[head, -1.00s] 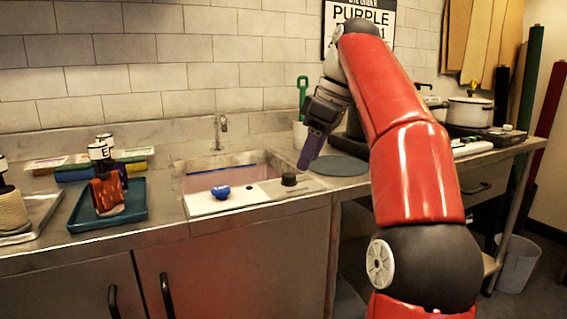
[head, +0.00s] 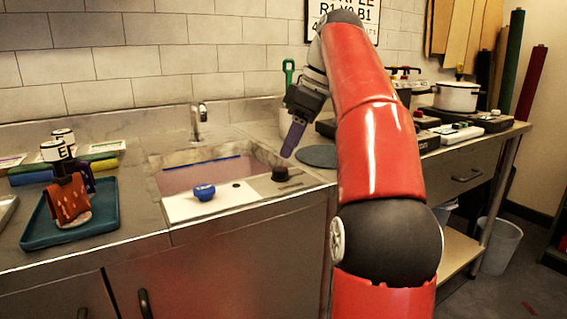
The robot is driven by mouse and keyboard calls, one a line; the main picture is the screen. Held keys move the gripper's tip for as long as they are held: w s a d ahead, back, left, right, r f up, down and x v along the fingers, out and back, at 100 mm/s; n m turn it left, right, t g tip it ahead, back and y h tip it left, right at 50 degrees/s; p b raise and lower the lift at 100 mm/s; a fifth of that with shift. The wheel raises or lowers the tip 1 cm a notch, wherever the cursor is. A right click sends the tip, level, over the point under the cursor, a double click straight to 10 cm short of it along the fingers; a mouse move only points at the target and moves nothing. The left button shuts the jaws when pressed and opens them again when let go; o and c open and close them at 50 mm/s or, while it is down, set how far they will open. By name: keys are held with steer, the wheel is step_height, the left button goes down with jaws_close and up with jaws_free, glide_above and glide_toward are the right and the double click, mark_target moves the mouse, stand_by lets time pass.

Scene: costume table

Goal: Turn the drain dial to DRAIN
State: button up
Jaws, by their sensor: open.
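A small dark round knob (head: 280,173), which looks like the drain dial, sits on a metal plate at the front right corner of the sink (head: 205,174). Its pointer and any DRAIN lettering are too small to read. My gripper (head: 287,152) points down with its purple fingers just above and slightly right of the knob, seemingly apart from it. The fingers overlap in this view, so no gap shows, but the gripper is open and nothing is visible in it.
A white panel (head: 232,196) with a blue knob-like piece (head: 204,192) lies left of the dial. A tap (head: 198,120) rises behind the sink. A grey round mat (head: 316,156) lies close right of my gripper.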

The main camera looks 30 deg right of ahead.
mark_target(281, 168)
steer(key=shift+b+x, duration=1.05)
steer(key=shift+x, duration=1.6)
steer(key=shift+c, duration=0.4)
steer(key=c, duration=0.9)
